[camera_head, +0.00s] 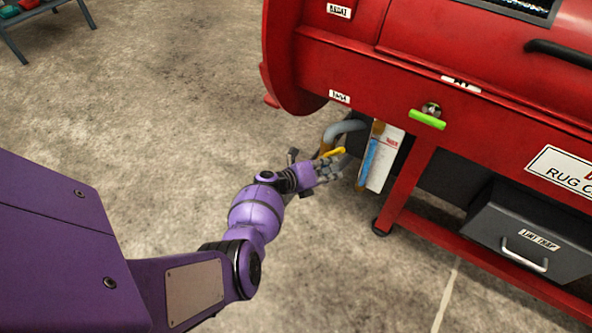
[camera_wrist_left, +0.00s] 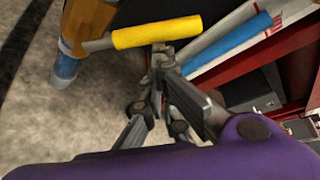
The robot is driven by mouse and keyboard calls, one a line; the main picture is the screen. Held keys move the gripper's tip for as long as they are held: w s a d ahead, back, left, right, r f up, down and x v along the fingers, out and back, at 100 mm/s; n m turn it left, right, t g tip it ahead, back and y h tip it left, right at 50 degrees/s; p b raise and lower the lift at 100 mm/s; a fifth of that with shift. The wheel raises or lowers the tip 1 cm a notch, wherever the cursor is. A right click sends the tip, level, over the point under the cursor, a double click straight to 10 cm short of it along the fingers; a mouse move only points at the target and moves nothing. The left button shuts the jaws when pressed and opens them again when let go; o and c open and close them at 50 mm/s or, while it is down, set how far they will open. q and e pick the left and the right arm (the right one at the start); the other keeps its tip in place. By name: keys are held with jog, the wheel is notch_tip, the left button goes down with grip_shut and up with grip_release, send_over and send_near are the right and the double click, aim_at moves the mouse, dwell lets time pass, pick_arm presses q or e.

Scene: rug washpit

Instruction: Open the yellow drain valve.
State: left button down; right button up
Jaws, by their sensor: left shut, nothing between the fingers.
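The yellow drain valve handle (camera_head: 333,153) is low under the left end of the red machine, beside a curved grey pipe (camera_head: 347,129). In the left wrist view the yellow handle (camera_wrist_left: 157,32) is a bar on a grey stem, joined to a brass-coloured pipe (camera_wrist_left: 88,22). My left gripper (camera_head: 330,168) is shut and empty, close beside the handle. In the wrist view its fingertips (camera_wrist_left: 161,50) are just below the yellow bar; I cannot tell whether they touch it. My right gripper is in neither view.
The red machine (camera_head: 350,62) carries a green handle (camera_head: 427,119). A white box (camera_head: 388,142) with a blue strip stands right of the valve. A dark drawer (camera_head: 520,227) is at the right.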

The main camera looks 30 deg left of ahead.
aim_at(334, 153)
pick_arm(q)
jog(key=shift+w+a+r+n+t+h, duration=0.1)
jog(key=shift+a+r+n+t+h, duration=0.2)
jog(key=shift+a+r+n+h, duration=0.5)
jog(key=shift+w+a+r+n+t+h, duration=0.1)
jog(key=shift+a+r+n+t+h, duration=0.25)
jog(key=shift+a+r+n, duration=0.65)
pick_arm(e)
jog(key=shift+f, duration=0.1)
pick_arm(q)
jog(key=shift+a, duration=0.25)
jog(key=shift+d, duration=0.1)
